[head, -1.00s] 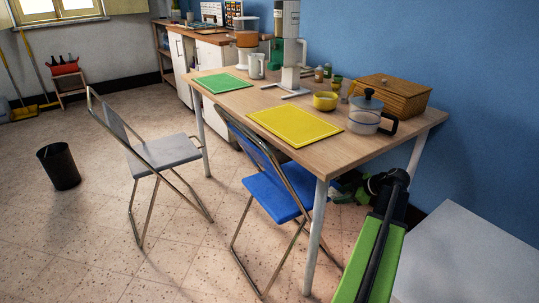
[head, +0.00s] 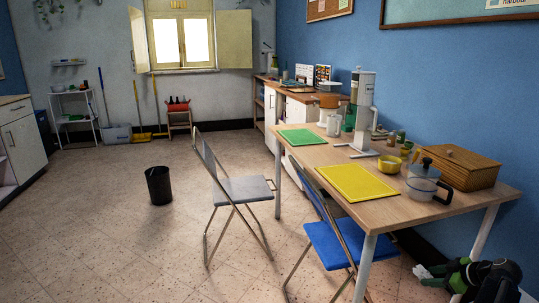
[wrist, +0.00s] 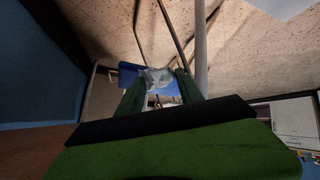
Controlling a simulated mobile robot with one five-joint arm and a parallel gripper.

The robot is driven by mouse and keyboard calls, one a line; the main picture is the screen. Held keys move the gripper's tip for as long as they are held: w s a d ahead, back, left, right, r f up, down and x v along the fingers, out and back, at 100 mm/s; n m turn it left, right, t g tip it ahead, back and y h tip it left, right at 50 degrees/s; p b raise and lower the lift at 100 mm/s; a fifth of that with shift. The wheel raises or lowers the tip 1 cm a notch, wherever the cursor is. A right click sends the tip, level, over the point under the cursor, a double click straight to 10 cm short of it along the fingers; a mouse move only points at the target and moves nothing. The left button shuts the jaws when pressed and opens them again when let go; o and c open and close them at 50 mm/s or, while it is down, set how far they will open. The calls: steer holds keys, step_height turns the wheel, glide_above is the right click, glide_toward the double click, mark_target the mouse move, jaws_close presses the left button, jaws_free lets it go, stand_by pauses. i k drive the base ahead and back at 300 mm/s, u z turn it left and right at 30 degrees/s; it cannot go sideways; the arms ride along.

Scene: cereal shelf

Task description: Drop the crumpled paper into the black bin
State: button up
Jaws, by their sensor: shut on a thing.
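The black bin (head: 159,186) stands upright on the tiled floor, left of the grey chair. My gripper (head: 428,273) is low at the right, by the near right end of the table. It is shut on the crumpled paper (head: 421,271), a small whitish lump at its tips. In the wrist view the pale paper (wrist: 155,76) sits between the two green fingers of my gripper (wrist: 158,82). The bin is far from my gripper, across the floor beyond the chairs. The inside of the bin is dark and cannot be made out.
The wooden table (head: 415,211) carries a yellow mat, a glass pot and a wooden box. A blue chair (head: 335,243) and a grey chair (head: 245,189) stand along its left side. The floor (head: 110,255) around the bin and left of the chairs is open.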

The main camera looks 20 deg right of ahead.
mark_target(166, 204)
steer(key=z, duration=0.3)
steer(key=k, duration=0.45)
steer(key=u, duration=1.35)
steer(key=i, duration=5.2)
steer(key=z, duration=1.15)
steer(key=i, duration=1.65)
steer(key=u, duration=0.15)
